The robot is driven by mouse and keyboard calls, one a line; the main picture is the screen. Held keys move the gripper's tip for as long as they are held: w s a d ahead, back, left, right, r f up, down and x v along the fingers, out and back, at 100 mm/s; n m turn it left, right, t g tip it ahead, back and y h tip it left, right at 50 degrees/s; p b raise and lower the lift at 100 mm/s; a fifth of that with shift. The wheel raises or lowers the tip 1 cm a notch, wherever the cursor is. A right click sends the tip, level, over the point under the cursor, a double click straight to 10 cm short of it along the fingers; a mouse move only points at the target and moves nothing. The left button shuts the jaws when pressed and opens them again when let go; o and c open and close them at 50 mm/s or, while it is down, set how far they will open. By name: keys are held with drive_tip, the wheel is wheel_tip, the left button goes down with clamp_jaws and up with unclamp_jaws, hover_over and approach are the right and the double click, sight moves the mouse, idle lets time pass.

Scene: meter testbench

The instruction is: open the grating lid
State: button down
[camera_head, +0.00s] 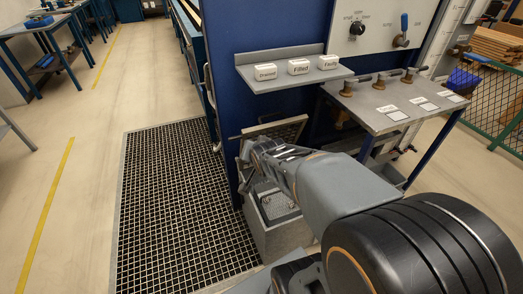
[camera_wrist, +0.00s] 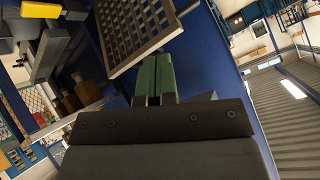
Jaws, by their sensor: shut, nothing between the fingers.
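The grating lid (camera_head: 290,127) stands raised and tilted against the blue panel, above a grey open-topped box (camera_head: 272,240) in the head view. In the wrist view the lid's square mesh and pale frame (camera_wrist: 135,30) fill the top middle. My gripper (camera_wrist: 153,60) has its two green fingers shut together with nothing between them. The fingertips are close to the lid's lower frame edge; I cannot tell whether they touch it. In the head view my arm hides the fingers and part of the lid and box.
A large floor grating (camera_head: 165,215) lies left of the box. A grey shelf (camera_head: 290,77) with labelled white blocks is on the blue panel (camera_head: 268,25) above. A workbench (camera_head: 395,110) with brass fittings stands to the right.

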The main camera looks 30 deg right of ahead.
sight(260, 130)
drive_tip(key=w+d+f+m+t+b, duration=0.2)
drive_tip(key=d+f+m+t+b, duration=0.85)
drive_tip(key=b, duration=0.45)
drive_tip(key=shift+m+t+h, duration=0.3)
drive_tip(key=shift+m+t, duration=0.15)
drive_tip(key=shift+t, duration=0.2)
drive_tip(key=x, duration=0.4)
drive_tip(key=a+f+x, duration=0.1)
drive_tip(key=x, duration=0.3)
drive_tip(key=b+x, duration=0.1)
drive_tip(key=x, duration=0.3)
drive_tip(key=shift+w+a+f, duration=0.2)
drive_tip(key=shift+w, duration=0.5)
drive_tip(key=shift+d, duration=0.1)
